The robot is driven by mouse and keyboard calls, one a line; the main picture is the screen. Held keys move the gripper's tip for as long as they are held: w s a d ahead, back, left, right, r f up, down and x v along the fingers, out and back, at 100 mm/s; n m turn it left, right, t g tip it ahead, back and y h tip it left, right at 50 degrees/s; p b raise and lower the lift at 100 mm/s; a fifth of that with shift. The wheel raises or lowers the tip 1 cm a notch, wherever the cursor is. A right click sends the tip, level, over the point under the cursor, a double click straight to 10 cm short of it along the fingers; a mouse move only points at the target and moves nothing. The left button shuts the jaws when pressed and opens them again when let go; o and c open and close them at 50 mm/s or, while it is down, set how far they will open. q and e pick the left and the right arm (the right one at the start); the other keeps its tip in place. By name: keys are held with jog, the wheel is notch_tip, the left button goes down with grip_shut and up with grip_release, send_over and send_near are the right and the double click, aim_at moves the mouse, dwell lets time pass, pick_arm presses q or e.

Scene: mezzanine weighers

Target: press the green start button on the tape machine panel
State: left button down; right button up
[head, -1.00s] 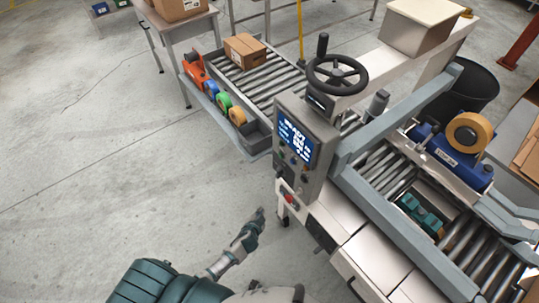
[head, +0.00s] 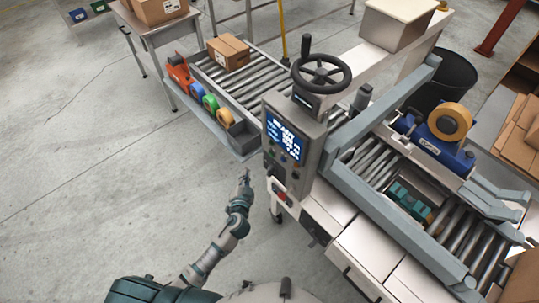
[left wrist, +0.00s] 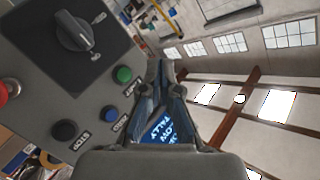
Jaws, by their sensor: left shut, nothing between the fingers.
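The tape machine panel (head: 297,168) is a grey box with a lit blue screen (head: 285,137) in the head view. In the left wrist view the green button (left wrist: 123,74) sits on the grey panel face, left of my fingers. My left gripper (left wrist: 166,68) is shut and empty, its tips apart from the green button in that picture. In the head view the left gripper (head: 244,175) is just left of the panel's lower part. The panel's buttons are too small to tell apart there. My right gripper is not in view.
Near the green button are a blue button (left wrist: 108,112), a black stop button (left wrist: 63,131), a black rotary switch (left wrist: 75,31) and a red button (left wrist: 7,90). A handwheel (head: 320,73) stands above the panel. A roller conveyor with a carton (head: 228,53) lies behind. Floor at left is clear.

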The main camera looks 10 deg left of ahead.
aim_at(271, 155)
pick_arm(q)
jog(key=w+d+b, duration=0.1)
jog(key=w+d, duration=0.4)
jog(key=w, duration=0.2)
jog(key=shift+d+b, duration=0.2)
jog(key=shift+b, duration=0.2)
dwell(0.4)
dwell(0.9)
jog(key=shift+w+d, duration=0.2)
jog(key=shift+w, duration=0.05)
